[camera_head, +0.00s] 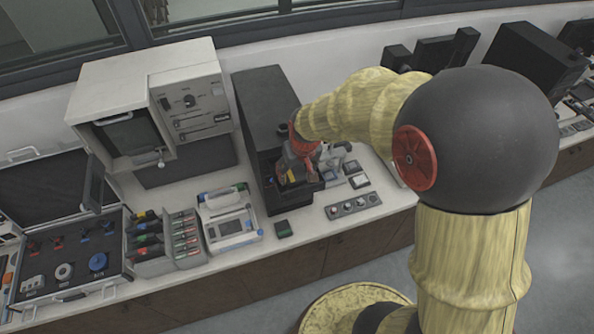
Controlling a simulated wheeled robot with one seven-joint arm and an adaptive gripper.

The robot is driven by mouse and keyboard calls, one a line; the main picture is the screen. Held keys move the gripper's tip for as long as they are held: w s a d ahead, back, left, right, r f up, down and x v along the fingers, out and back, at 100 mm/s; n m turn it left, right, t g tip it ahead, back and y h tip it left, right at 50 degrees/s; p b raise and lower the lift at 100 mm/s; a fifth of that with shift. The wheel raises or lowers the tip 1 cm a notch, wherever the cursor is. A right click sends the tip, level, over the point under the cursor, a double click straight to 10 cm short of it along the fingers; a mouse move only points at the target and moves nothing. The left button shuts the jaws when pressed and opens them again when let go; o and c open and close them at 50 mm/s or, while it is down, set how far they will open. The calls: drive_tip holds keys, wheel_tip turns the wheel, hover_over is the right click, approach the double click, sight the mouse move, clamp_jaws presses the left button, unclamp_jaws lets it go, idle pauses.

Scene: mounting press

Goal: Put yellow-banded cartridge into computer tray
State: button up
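The black computer (262,105) stands on the bench at the middle, with its dark tray (290,201) sticking out at the front. My gripper (294,172) points down at the tray, right in front of the computer. A small yellow patch (290,177) shows at the fingertips, which fits the yellow-banded cartridge. The fingers are small and dark here, so I cannot tell whether they are closed on it or whether it rests on the tray floor.
A rack (148,252) with several coloured cartridges stands left of a white device (230,219). An open case (62,268) lies at far left, and a beige cabinet (150,90) stands behind. A small green box (284,228) and a knob panel (353,205) lie near the bench's front edge.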

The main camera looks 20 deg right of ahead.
drive_tip(key=shift+o, duration=0.8)
drive_tip(key=shift+r+p, duration=0.6)
drive_tip(key=shift+r, duration=0.1)
drive_tip(key=s+r+t+b, duration=0.1)
drive_tip(key=s+r, duration=0.4)
drive_tip(key=r, duration=0.3)
drive_tip(key=s+r+b, duration=0.1)
drive_tip(key=s+r, duration=0.4)
drive_tip(key=r, duration=0.4)
drive_tip(key=s+r+t, duration=0.1)
drive_tip(key=s+r, duration=0.1)
drive_tip(key=s, duration=0.9)
drive_tip(key=shift+s, duration=0.4)
wheel_tip(320, 180, down, 23)
drive_tip(key=b, duration=2.2)
drive_tip(key=shift+b, duration=0.35)
